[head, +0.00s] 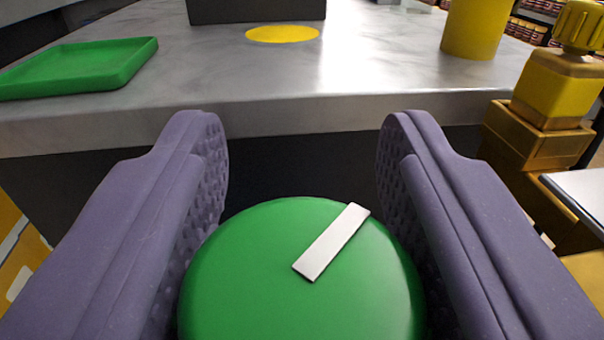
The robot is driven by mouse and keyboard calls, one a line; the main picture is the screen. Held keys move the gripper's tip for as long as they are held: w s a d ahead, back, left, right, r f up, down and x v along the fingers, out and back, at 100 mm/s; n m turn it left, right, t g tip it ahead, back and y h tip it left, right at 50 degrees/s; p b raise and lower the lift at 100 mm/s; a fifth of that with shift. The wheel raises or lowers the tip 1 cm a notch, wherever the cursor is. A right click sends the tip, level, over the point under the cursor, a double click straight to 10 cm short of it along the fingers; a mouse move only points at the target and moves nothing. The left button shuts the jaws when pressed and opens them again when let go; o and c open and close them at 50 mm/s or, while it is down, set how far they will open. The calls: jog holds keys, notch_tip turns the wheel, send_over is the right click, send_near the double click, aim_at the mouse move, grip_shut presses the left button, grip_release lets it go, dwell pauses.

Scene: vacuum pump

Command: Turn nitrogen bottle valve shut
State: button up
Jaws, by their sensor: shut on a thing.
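A round green valve knob (270,275) with a white bar mark (332,243) on its top fills the lower middle of the head view. The white mark slants from lower left to upper right. My gripper (301,190) has two purple padded fingers, one on each side of the knob, and is shut on it. The fingertips reach past the knob's far edge. The bottle under the knob is hidden.
A grey worktop (350,75) with a front edge lies beyond the gripper. On it are a green tray (80,66), a dark block (256,10), a flat yellow disc (283,34) and a yellow cylinder (476,28). A yellow and brass fitting (556,90) stands at the right.

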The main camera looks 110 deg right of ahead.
jog(key=m+g+y, duration=0.1)
jog(key=g, duration=0.1)
jog(key=m+g+y, duration=0.1)
jog(key=m+g, duration=0.1)
jog(key=m+g+y, duration=0.1)
jog(key=g, duration=0.1)
jog(key=shift+s+a+f+m+y, duration=0.1)
jog(key=shift+s+a+m+y, duration=0.1)
jog(key=shift+s+m+y, duration=0.15)
jog(key=shift+s+a+m+g+y, duration=0.1)
jog(key=shift+a+m+g+y, duration=0.05)
jog(key=shift+m+g+y, duration=1.05)
jog(key=shift+s+a+m+g+y, duration=0.15)
jog(key=shift+m+g+y, duration=0.6)
jog(key=shift+y, duration=0.7)
jog(key=o, duration=1)
jog(key=shift+c, duration=0.2)
